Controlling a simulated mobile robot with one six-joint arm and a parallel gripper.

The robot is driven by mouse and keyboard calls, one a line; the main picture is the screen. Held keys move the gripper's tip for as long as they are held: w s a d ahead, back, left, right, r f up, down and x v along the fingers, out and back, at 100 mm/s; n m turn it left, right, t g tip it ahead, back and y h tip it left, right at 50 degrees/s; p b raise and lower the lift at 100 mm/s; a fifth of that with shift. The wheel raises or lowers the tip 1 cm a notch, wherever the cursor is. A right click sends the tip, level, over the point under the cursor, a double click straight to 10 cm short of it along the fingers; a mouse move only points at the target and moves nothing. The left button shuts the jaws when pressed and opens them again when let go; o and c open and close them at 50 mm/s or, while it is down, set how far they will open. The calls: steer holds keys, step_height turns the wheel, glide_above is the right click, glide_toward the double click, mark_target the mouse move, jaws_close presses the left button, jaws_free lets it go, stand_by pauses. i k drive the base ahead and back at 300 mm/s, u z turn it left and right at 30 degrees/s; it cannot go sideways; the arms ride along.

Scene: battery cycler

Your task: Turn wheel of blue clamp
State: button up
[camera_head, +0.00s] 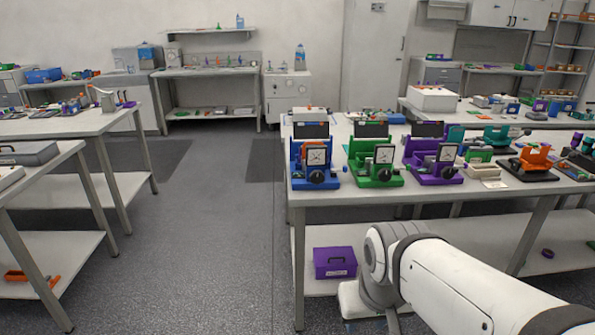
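A blue clamp-like device (298,177) stands upright at the left front corner of the right-hand table. It has a square white dial face (317,156) with a dark rim, and a black round wheel (317,177) low on its front. A dark upright panel stands behind it. The wheel faces me and nothing covers it. My arm (455,285) crosses the lower right, below the table top and apart from the device. My gripper does not show.
A similar green device (377,180) and a purple device (435,173) stand to its right. A purple box (335,262) sits on the lower shelf. The floor (215,240) left of the table is clear.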

mark_target(317, 177)
steer(key=i, duration=0.9)
